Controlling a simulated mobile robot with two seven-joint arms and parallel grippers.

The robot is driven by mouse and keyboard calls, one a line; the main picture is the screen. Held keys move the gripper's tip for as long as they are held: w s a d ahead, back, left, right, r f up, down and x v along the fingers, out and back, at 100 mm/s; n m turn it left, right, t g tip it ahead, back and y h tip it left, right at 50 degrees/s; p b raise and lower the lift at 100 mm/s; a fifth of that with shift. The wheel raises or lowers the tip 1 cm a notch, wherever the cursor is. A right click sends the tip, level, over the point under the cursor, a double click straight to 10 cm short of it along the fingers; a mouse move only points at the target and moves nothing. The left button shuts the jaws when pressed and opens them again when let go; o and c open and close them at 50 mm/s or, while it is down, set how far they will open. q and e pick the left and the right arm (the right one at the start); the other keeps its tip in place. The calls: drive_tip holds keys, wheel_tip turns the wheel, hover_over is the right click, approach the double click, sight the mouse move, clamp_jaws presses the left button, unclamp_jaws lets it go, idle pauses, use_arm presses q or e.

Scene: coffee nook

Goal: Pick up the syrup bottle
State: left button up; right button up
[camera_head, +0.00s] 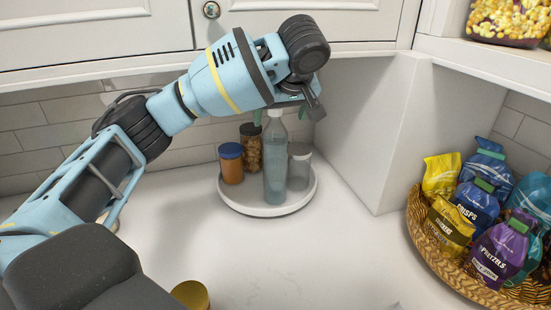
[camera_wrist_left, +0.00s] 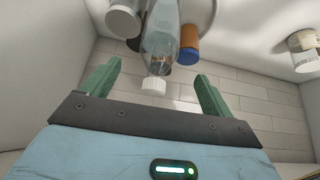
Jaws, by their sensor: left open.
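The syrup bottle, a tall clear bluish bottle (camera_head: 274,165) with a white cap, stands upright on a round white tray (camera_head: 268,210). My left gripper (camera_head: 281,113) is over the tray from above, open, with green fingers beside the bottle's top. In the left wrist view the bottle (camera_wrist_left: 159,42) appears upside down, its white cap lying in the picture between the two open fingers (camera_wrist_left: 154,88). Nothing is held. The frames do not show clearly how deep the cap is between the fingers. My right gripper is not in view.
Close around the bottle on the tray stand an orange-brown jar (camera_head: 231,165) with a blue lid, a jar of nuts (camera_head: 250,150) and a clear jar (camera_head: 299,168). A wicker basket (camera_head: 420,243) of snack bags is at right. Cabinets (camera_head: 95,30) hang above.

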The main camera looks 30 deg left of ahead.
sight(277, 126)
use_arm(q)
drive_tip(key=shift+s+d+f, duration=0.1)
drive_tip(key=shift+s, duration=0.05)
drive_tip(key=shift+f, duration=0.25)
drive_tip(key=shift+w+r+x, duration=0.1)
drive_tip(key=shift+w+x, duration=0.05)
drive_tip(key=shift+x, duration=1.65)
drive_tip(key=shift+w+r+x, duration=0.1)
drive_tip(key=shift+w+x, duration=0.05)
drive_tip(key=shift+x, duration=1.65)
clamp_jaws()
drive_tip(key=shift+r, duration=0.2)
